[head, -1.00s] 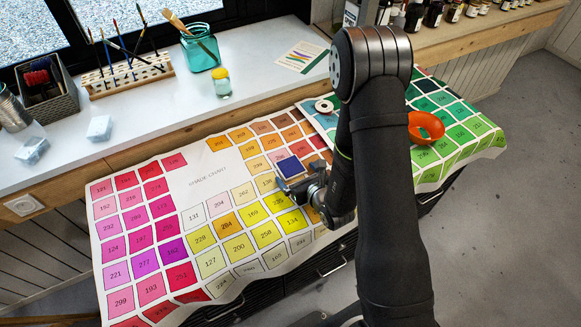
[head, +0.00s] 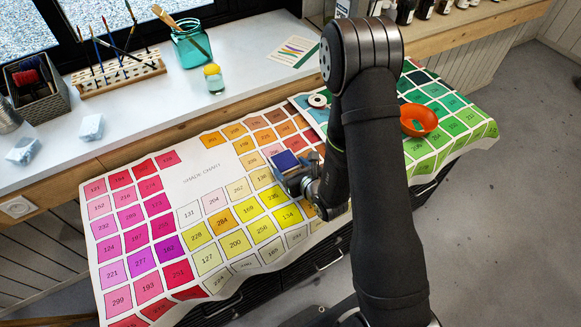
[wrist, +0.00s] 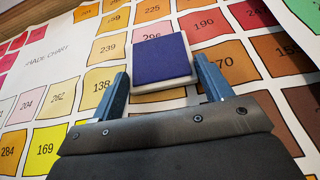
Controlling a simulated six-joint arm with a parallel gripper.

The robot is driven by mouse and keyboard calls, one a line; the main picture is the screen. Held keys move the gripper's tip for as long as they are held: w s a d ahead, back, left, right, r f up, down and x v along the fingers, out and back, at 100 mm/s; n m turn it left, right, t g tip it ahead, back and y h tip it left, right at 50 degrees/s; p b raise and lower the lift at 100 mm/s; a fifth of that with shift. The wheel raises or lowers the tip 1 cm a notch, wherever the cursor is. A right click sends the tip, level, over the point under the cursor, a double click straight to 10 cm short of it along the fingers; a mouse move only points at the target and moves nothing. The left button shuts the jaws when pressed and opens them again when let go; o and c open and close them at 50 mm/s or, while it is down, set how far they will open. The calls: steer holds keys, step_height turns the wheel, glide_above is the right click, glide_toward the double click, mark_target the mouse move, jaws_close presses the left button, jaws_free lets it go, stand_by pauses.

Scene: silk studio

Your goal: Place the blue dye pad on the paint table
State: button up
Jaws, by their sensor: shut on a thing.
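The blue dye pad (head: 286,160) is a square with a dark blue top on a white base. My gripper (head: 290,172) is shut on it over the colour chart (head: 210,160), and the pad's white edge shows between the fingers. In the wrist view the pad (wrist: 160,60) sits between the fingertips of my gripper (wrist: 161,82), over pink and brown squares. I cannot tell whether the pad touches the chart. Which surface is the paint table is not marked; a white worktop (head: 130,110) with painting things runs along the window.
On the worktop stand a brush rack (head: 115,80), a teal jar (head: 192,48), a small yellow-lidded jar (head: 214,78), a dark crate (head: 38,88) and two pale blocks (head: 90,127). An orange bowl (head: 419,120) lies on green squares at right.

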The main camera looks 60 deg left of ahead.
mark_target(294, 160)
steer(key=r, duration=0.4)
steer(key=shift+w+d+r, duration=0.15)
steer(key=shift+w+d, duration=0.05)
steer(key=shift+w, duration=0.05)
steer(key=w+d+r, duration=0.6)
steer(key=w+d, duration=0.1)
steer(key=d, duration=0.1)
steer(key=shift+w+r, duration=0.15)
steer(key=shift+w, duration=0.15)
